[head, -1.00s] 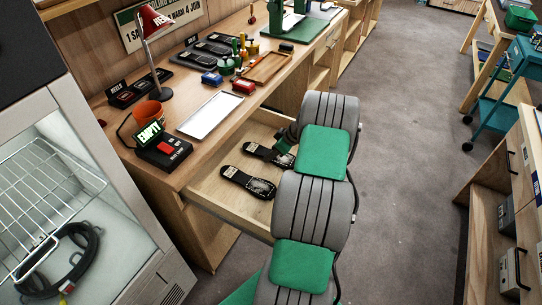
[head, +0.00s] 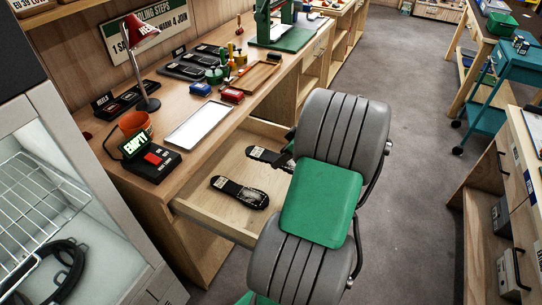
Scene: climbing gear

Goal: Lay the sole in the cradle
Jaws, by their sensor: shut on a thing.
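Two black soles with pale labels are in the open wooden drawer (head: 190,207). The nearer sole (head: 240,192) lies flat on the drawer floor. The farther sole (head: 264,156) reaches to my gripper (head: 288,159), which shows only in part at the drawer's right side. My gripper is shut on the farther sole's right end; my own arm hides most of the fingers. I cannot tell whether that sole is lifted off the drawer floor. I cannot make out for sure which thing is the cradle.
The bench above the drawer holds a white tray (head: 199,124), a wooden tray (head: 257,76), a box reading EMPTY (head: 150,158), an orange pot (head: 135,124), a red lamp (head: 141,27) and a green press (head: 285,38). A glass-fronted cabinet stands left. Grey floor is open to the right.

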